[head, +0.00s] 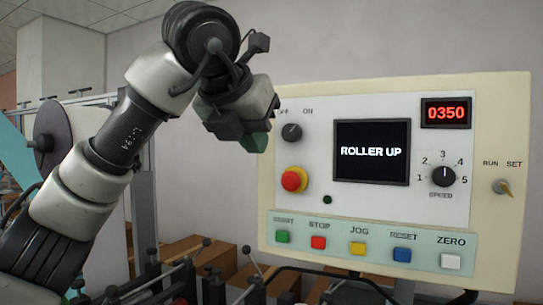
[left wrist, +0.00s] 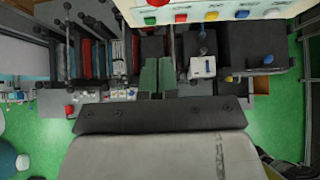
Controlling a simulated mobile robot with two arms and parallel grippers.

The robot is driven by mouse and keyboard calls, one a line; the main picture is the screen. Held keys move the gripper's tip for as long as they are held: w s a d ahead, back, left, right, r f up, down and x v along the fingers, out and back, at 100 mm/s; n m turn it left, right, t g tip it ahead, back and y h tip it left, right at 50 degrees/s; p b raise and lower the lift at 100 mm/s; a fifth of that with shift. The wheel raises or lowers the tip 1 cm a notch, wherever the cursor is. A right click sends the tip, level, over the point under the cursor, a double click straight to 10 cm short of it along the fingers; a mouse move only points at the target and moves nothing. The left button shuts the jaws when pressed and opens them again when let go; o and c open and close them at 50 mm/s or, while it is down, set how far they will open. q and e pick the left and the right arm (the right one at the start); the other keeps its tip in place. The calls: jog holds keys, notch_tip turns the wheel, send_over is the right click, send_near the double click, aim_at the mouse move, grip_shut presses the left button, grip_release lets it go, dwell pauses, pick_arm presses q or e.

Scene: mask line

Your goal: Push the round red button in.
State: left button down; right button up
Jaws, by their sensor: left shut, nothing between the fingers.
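The round red button (head: 294,179) is a red mushroom head on a yellow collar. It sits at the left of the control panel (head: 400,85), below the OFF/ON knob. In the left wrist view the red button (left wrist: 157,2) shows at the top edge, partly cut off. My left gripper (head: 258,141) is raised in front of the panel's upper left, above and left of the red button and apart from it in the picture. Its green fingers (left wrist: 157,76) are shut together with nothing between them. My right gripper is in neither view.
A black screen (head: 371,151) reads ROLLER UP, and a red display (head: 446,113) reads 0350. Levers and rods (head: 208,270) stand below the panel. Cardboard boxes (head: 185,252) lie behind.

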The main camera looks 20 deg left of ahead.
pick_arm(q)
jog(key=p, duration=0.4)
send_near(289, 183)
notch_tip(289, 183, down, 4)
jog(key=w+p, duration=0.1)
jog(key=w, duration=0.1)
jog(key=w+d+p, duration=0.1)
jog(key=w+p, duration=0.1)
jog(key=shift+w+f, duration=0.1)
jog(key=shift+w, duration=0.2)
jog(key=shift+w+f, duration=0.1)
jog(key=shift+w, duration=0.05)
